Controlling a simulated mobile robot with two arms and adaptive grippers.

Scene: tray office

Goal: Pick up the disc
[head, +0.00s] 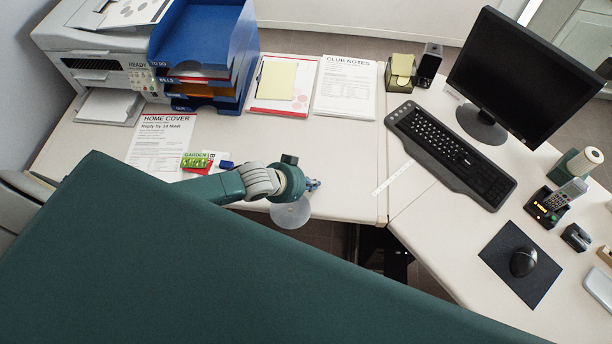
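A pale, see-through disc (291,213) shows at the front edge of the desk (345,200), with its lower part out past the edge. Its upper part is hidden behind my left wrist. My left gripper (313,185) is just above and to the right of the disc in the picture. Its fingers are small and mostly hidden by the wrist, so I cannot tell whether they are open or shut, or whether they touch the disc. My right gripper is not in view.
Left of my wrist lie a green and red packet (197,161) and a small blue object (227,165). Papers (346,88), blue trays (205,60) and a printer (95,60) stand behind. A keyboard (452,150) and monitor (525,75) are right. A flat strip (393,178) lies nearby.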

